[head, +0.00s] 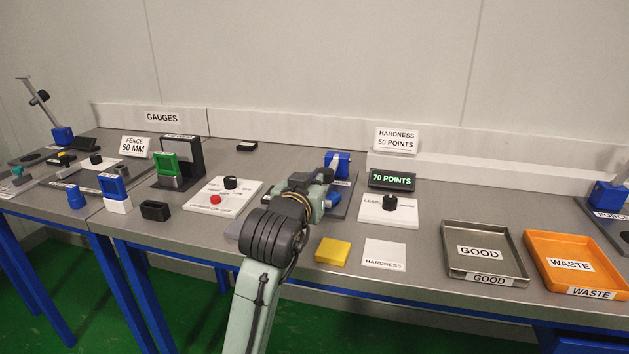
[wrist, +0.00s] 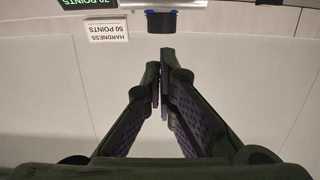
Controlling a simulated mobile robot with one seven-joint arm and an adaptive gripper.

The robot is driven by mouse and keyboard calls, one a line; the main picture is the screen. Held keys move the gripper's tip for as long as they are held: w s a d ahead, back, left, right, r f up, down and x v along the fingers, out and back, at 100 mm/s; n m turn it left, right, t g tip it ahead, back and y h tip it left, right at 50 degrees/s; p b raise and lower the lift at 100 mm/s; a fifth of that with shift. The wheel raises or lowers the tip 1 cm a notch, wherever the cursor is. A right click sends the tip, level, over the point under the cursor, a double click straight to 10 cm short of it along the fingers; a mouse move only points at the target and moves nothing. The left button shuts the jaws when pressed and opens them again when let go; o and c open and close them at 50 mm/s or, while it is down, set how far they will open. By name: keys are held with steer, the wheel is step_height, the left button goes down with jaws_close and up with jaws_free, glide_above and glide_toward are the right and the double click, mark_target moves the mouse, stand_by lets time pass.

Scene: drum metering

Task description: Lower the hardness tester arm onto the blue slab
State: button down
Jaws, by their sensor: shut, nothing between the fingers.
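The hardness tester (head: 337,162) stands mid-table, with its blue block and part of its grey base showing past my arm. My gripper (head: 325,176) is over the tester and hides much of it. In the wrist view, my gripper (wrist: 163,78) has its fingers shut with nothing between them. A black piece with blue edges (wrist: 161,21), perhaps part of the tester, lies just beyond the fingertips, apart from them. The tester arm's position is unclear.
A display (head: 392,179) reads 70 POINTS, behind a white plate with a black knob (head: 389,203). A sign (head: 397,140) reads HARDNESS 50 POINTS. A yellow slab (head: 333,252) and a HARDNESS card (head: 384,254) lie in front. GOOD (head: 520,262) and WASTE (head: 607,248) trays stand right.

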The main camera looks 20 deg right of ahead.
steer(key=shift+f, duration=0.25)
step_height(320, 180, down, 2)
steer(key=b, duration=0.3)
steer(key=shift+s+f, duration=0.15)
steer(key=shift+f, duration=0.05)
steer(key=shift+s+a+f+t+h+b, duration=0.15)
steer(key=shift+f+t+h+b, duration=0.35)
steer(key=shift+b, duration=0.6)
steer(key=shift+r, duration=0.1)
